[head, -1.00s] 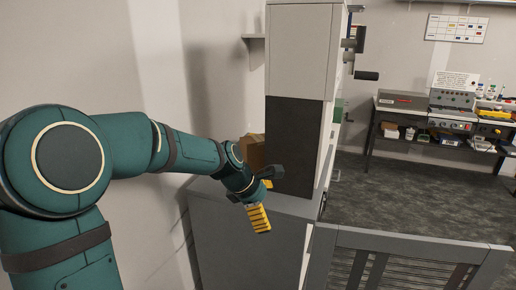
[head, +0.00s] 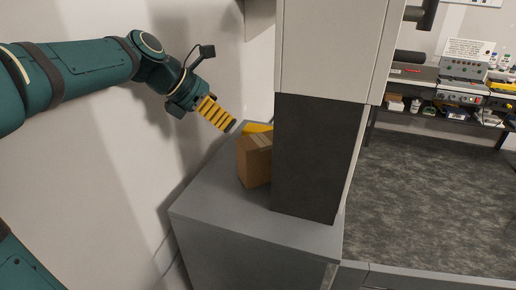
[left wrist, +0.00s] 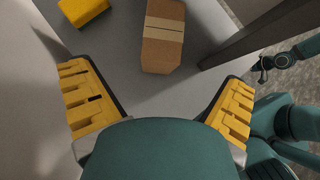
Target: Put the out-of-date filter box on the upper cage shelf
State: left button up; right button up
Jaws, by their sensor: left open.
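A brown cardboard box (head: 255,161) with a pale tape strip stands on the grey cabinet top (head: 205,200), beside a dark column. I cannot read any date on it. In the left wrist view the box (left wrist: 162,45) lies ahead, between and beyond the fingertips. My left gripper (head: 225,118) is open and empty, above and left of the box, apart from it. Its two yellow-padded fingers are spread in the left wrist view (left wrist: 155,82). My right gripper (left wrist: 262,67) shows small at the right of that view; its jaws are unclear. I cannot identify the upper cage shelf.
A yellow object (head: 258,128) sits behind the box; it also shows in the left wrist view (left wrist: 82,10). The dark column (head: 315,160) under a pale housing (head: 325,50) stands close right of the box. A wall is at left. A bench with equipment (head: 465,85) stands far right.

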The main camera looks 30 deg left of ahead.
aim_at(260, 140)
pick_arm(q)
jog(key=b+x, duration=0.1)
jog(key=x, duration=0.7)
jog(key=shift+d+b+x, duration=0.15)
jog(key=shift+b+x, duration=0.15)
jog(key=shift+x, duration=1.05)
jog(key=shift+d+b+x, duration=0.1)
jog(key=shift+b+x, duration=0.2)
jog(key=shift+x, duration=1.1)
jog(key=shift+s+r, duration=0.15)
jog(key=c, duration=1.3)
